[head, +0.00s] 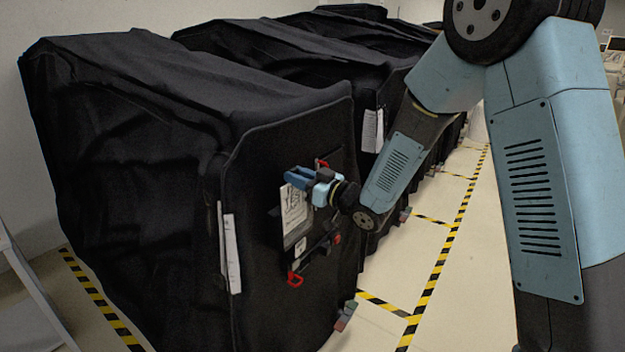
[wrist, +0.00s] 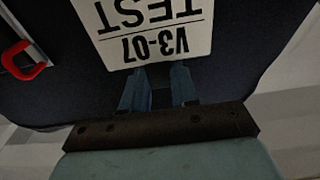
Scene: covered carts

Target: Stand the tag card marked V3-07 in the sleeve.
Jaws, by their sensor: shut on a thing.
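The white tag card (head: 295,212) hangs upright from my gripper (head: 298,179), in front of the end face of the nearest covered cart. My gripper's blue fingers are shut on the card's edge. In the wrist view the card (wrist: 150,28) shows V3-07 and TEST upside down, and the fingertips (wrist: 159,78) meet its edge. A dark holder (head: 322,243), seemingly the sleeve, is on the cart face beside and behind the card. Its opening is too dark to make out. I cannot tell whether the card's lower edge is inside it.
A red loop (head: 295,280) sits low on the cart face, another (head: 322,164) above. A red hook (wrist: 22,62) shows at left in the wrist view. A white sheet (head: 231,253) hangs left on the black cover (head: 140,130). Striped floor tape (head: 440,280) runs along the open aisle.

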